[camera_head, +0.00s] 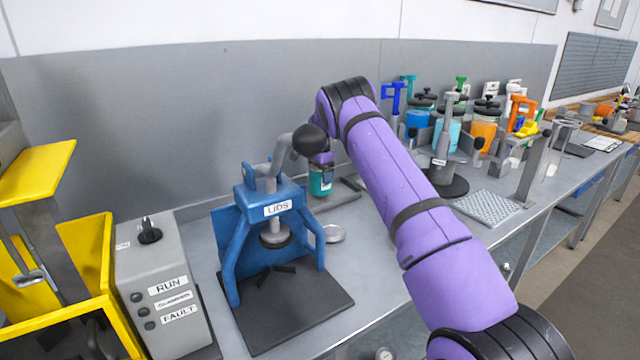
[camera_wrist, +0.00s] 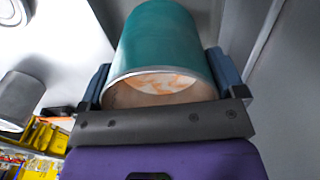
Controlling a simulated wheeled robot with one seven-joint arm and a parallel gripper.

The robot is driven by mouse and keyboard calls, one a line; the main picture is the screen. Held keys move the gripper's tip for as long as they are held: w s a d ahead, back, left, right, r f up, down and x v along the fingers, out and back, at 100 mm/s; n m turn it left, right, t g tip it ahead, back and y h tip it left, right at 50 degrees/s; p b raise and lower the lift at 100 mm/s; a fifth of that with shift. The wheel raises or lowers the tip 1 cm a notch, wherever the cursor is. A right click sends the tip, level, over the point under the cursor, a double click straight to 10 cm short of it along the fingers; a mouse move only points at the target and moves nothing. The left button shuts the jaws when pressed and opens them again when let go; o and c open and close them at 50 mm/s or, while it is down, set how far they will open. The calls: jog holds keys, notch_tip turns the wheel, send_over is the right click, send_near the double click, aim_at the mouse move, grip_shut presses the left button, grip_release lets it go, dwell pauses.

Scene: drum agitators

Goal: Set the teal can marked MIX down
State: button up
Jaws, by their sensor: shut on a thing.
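The teal can (camera_head: 320,184) is in my gripper (camera_head: 323,164), behind the blue lid press, and looks roughly upright in the head view. In the wrist view the can (camera_wrist: 165,38) sits between the two fingers of my gripper (camera_wrist: 160,78), which are shut on its sides. Its near end is open and shows something pale orange inside. I cannot read a MIX mark on it. The can is close to the grey bench (camera_head: 375,250); I cannot tell whether its base touches. The press's black ball and handle stand close in front of it and my arm.
The blue press marked LIDS (camera_head: 270,208) stands left of the can, with a round metal lid (camera_head: 333,234) beside it. A grey RUN/FAULT box (camera_head: 163,290) is further left. Coloured cans and clamps, such as an orange can (camera_head: 484,136), crowd the right. A grey wall panel (camera_head: 200,110) is behind.

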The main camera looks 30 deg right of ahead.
jog(key=shift+w+f, duration=0.15)
jog(key=shift+f, duration=1.6)
jog(key=shift+f, duration=0.1)
jog(key=o, duration=1)
